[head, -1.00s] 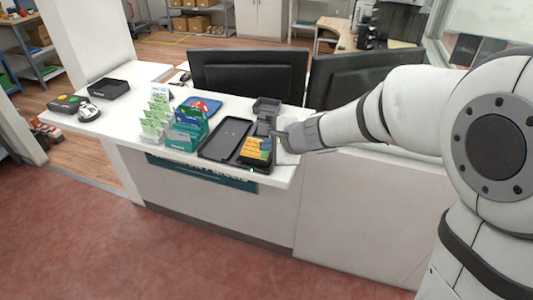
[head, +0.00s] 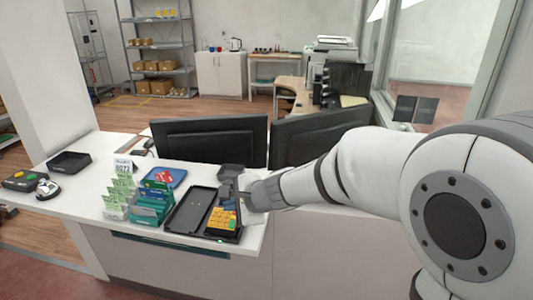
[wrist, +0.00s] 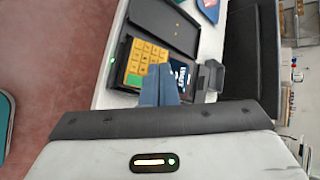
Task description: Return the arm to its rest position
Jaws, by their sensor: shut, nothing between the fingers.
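My arm reaches from the right over the counter (head: 85,205) in the head view. My gripper (head: 243,192) is at its end, close to a payment terminal with yellow keys (head: 222,219). In the wrist view my gripper (wrist: 160,84) shows as two blue-grey fingers shut together with nothing between them. The fingers overlap the near edge of the terminal (wrist: 148,60) in that picture. I cannot tell the exact height of the fingertips above the counter.
A black tray (head: 184,214) lies left of the terminal. Leaflet stands (head: 119,195), teal boxes (head: 154,204) and a blue dish (head: 172,175) are further left. Two monitors (head: 210,143) (head: 312,133) stand behind. A grey holder (head: 232,171) is behind the terminal. Open floor lies in front.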

